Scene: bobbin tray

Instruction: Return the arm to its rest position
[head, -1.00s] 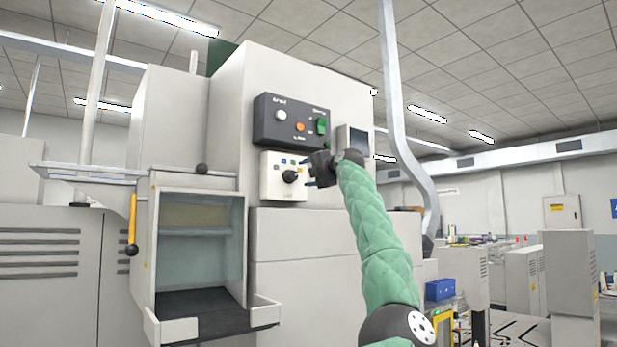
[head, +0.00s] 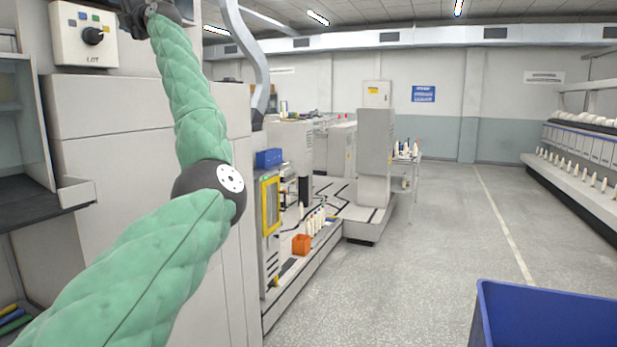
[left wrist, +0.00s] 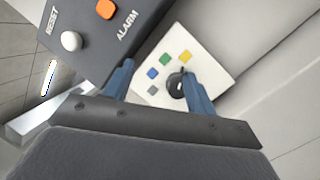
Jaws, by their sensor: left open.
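My left gripper (head: 128,18) is at the top left of the head view, beside the white LOT switch box (head: 70,52) with its black knob (head: 93,36). My green-sleeved left arm reaches up to it from the lower left. In the left wrist view the two blue fingers of the gripper (left wrist: 160,86) are apart with nothing held between them. The knob (left wrist: 176,86) shows beyond them, close to the right finger in the picture; I cannot tell if they touch. My right gripper is not in view.
The dark panel (left wrist: 105,30) with RESET and ALARM buttons is above the switch box. A blue container (head: 560,300) stands at the lower right. The grey floor (head: 400,285) between is clear.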

